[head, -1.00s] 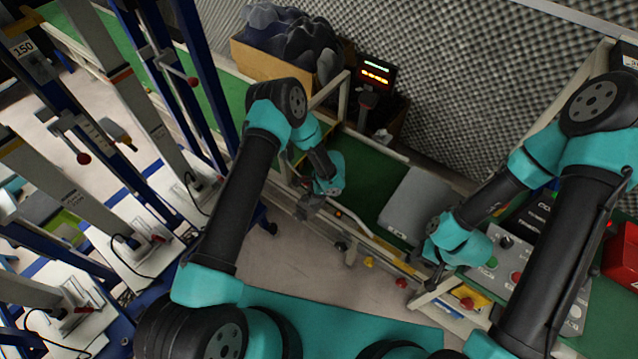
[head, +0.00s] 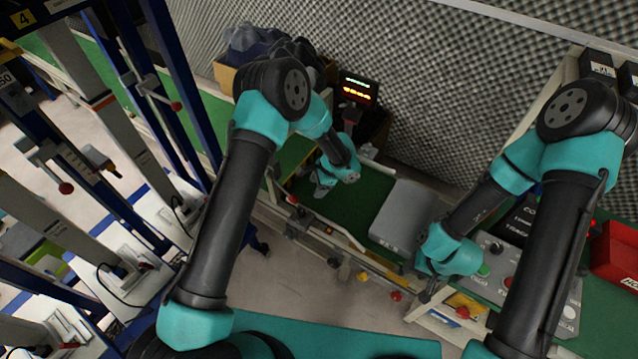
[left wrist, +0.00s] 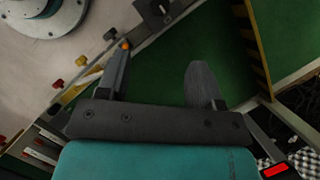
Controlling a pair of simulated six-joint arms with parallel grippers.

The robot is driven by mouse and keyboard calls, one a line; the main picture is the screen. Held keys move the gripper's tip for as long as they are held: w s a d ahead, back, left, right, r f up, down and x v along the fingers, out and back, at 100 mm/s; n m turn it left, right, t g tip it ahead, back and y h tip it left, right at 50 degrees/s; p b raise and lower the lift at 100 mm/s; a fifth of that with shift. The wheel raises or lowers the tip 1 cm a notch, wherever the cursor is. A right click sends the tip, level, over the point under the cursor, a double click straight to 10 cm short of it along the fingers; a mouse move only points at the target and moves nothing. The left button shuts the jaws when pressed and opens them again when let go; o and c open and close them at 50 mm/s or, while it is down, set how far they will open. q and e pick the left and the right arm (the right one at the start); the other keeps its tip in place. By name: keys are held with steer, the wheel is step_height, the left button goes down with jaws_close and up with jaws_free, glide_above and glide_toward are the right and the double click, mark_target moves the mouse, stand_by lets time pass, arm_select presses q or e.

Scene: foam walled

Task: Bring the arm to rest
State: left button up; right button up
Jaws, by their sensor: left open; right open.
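My left gripper (head: 322,190) is over the green bench surface (head: 345,212), left of the grey box, in the head view. In the left wrist view its two fingers (left wrist: 160,85) stand apart with nothing between them. My right gripper (head: 428,285) is near the bench's front edge, beside the control panel, in the head view. It looks empty, though its fingers are small and partly hidden by the wrist.
A grey box (head: 405,215) lies on the bench between the grippers. A control panel (head: 500,270) and a red box (head: 615,255) are at the right. A display (head: 357,90) and a cardboard box (head: 228,78) stand behind. Blue-framed stands fill the left.

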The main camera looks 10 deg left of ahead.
arm_select(q)
steer(key=shift+w+d+r, duration=0.1)
steer(key=shift+d+r, duration=0.1)
steer(key=shift+r, duration=0.3)
steer(key=shift+f, duration=0.1)
steer(key=s+a+n+h, duration=0.2)
steer(key=s+a+n, duration=0.2)
steer(key=s, duration=0.4)
steer(key=s+a+f+n+t+h, duration=0.1)
steer(key=s+a+n+h, duration=0.2)
steer(key=s+n, duration=0.3)
steer(key=s+a+n+t+h, duration=0.1)
steer(key=s+a+n+h, duration=0.2)
steer(key=s, duration=0.8)
steer(key=a+n, duration=0.2)
steer(key=shift+a+f+n, duration=0.25)
steer(key=shift+f+n, duration=0.1)
steer(key=shift+n, duration=0.05)
